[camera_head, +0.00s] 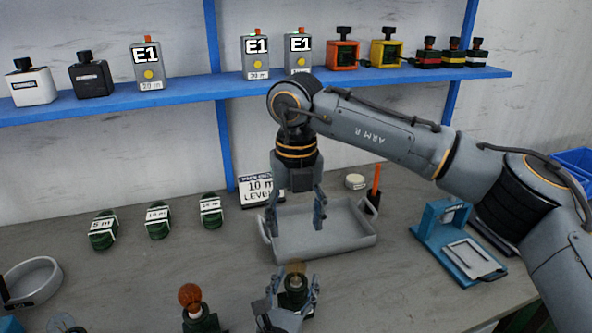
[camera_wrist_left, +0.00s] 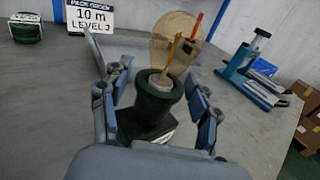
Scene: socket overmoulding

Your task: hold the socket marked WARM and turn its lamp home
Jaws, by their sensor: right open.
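A dark green socket (camera_head: 294,299) with a pale amber, see-through lamp (camera_head: 295,268) stands on the bench at the front. In the left wrist view the socket (camera_wrist_left: 158,105) tilts in the picture, with the lamp (camera_wrist_left: 172,45) in its top. My left gripper (camera_head: 292,288) has its fingers on either side of this socket; whether they touch it is unclear. My right gripper (camera_head: 296,212) is open and empty, pointing down over the grey tray, behind the lamp. A second dark socket (camera_head: 200,320) with an orange lamp (camera_head: 190,296) stands to the left. No WARM mark is readable.
The grey tray (camera_head: 325,252) lies behind the held area. A 10 m sign (camera_head: 258,189), several green coils (camera_head: 158,222) and a blue press (camera_head: 440,235) stand around it. A blue shelf (camera_head: 200,102) carries boxes. Bare bench shows left of the tray.

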